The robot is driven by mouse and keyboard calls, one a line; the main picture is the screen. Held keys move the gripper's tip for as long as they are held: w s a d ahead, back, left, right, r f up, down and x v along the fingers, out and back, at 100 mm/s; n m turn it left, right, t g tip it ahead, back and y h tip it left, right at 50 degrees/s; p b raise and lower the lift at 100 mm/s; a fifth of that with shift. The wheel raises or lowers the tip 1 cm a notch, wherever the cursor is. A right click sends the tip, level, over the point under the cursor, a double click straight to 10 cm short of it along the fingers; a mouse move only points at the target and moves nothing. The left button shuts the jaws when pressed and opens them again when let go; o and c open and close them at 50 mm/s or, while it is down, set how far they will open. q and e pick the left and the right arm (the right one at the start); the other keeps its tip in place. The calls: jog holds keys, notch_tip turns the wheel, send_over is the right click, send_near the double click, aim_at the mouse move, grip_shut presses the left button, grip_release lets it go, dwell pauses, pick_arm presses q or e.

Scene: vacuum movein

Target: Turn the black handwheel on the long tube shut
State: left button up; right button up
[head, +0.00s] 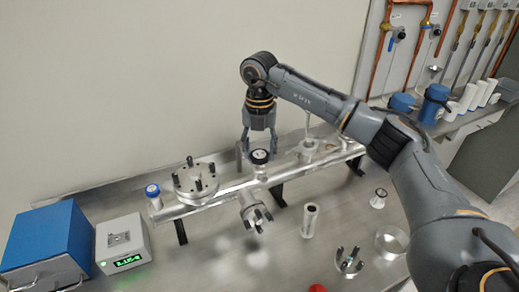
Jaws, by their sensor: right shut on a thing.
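The long metal tube (225,190) runs across the bench on black supports. The black handwheel (260,157) sits on top of a short fitting near the tube's middle. My right gripper (260,148) comes down from above, with one finger on each side of the handwheel, and is shut on it. The exact finger contact is too small to see. My left gripper is not in view.
A flanged port (197,181) with black studs and a blue-topped valve (153,192) stand left on the tube. A blue box (45,240) and a display unit (124,243) are at front left. Loose fittings, including an upright cylinder (309,220), stand in front.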

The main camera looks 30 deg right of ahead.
aim_at(260, 154)
jog(key=shift+r+m, duration=0.1)
jog(key=shift+m, duration=0.3)
jog(key=o, duration=1.2)
jog(key=shift+c, duration=0.2)
notch_tip(260, 154, up, 12)
